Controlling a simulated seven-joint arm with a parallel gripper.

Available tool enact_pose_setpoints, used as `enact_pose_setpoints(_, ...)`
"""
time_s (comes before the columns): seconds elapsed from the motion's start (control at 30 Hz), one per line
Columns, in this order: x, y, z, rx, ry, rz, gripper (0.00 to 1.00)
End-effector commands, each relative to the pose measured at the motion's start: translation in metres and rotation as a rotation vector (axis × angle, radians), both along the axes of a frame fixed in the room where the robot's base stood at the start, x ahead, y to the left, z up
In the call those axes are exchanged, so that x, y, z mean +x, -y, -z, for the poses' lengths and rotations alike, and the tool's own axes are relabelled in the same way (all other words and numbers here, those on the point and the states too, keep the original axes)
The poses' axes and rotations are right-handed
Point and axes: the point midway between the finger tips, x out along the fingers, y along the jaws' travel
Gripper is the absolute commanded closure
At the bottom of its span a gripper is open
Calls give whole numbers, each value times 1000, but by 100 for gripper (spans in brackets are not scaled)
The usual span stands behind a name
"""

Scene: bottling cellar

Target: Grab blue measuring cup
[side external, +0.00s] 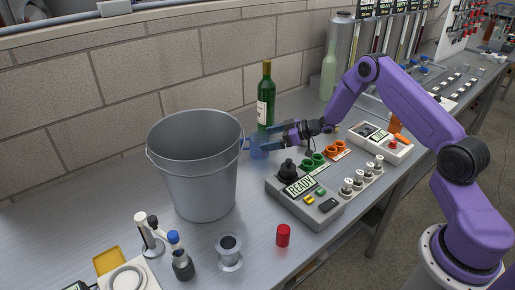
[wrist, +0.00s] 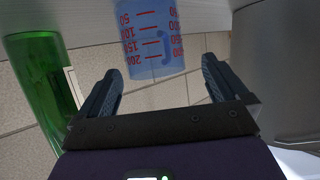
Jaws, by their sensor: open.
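The blue measuring cup (side external: 257,150) is see-through and stands on the metal bench, between the grey bucket and the control box. In the wrist view the cup (wrist: 150,38) shows red numbers and marks, and the picture is upside down. My gripper (side external: 270,141) is open and reaches level toward the cup from the right. In the wrist view the fingertips (wrist: 160,70) lie to either side of the cup's near end, with a gap on both sides. Nothing is held.
A large grey bucket (side external: 200,165) stands left of the cup. A green wine bottle (side external: 265,97) stands close behind it and shows at left in the wrist view (wrist: 40,85). A control box (side external: 305,192) sits in front of my gripper. A red cylinder (side external: 283,236) stands nearer the front.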

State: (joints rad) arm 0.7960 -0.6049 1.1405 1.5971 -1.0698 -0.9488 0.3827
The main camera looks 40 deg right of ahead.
Motion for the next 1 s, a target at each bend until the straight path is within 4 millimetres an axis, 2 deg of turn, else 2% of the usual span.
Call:
enact_pose_setpoints(0.27, 13, -9, 6, -1, 1, -1, 0)
enact_pose_setpoints(0.6, 43, -28, 19, -1, -1, 0, 0)
enact_pose_setpoints(0.97, 48, -32, 21, 0, 0, 1, 0)
enact_pose_setpoints(1.0, 48, -32, 21, 0, 0, 1, 10)
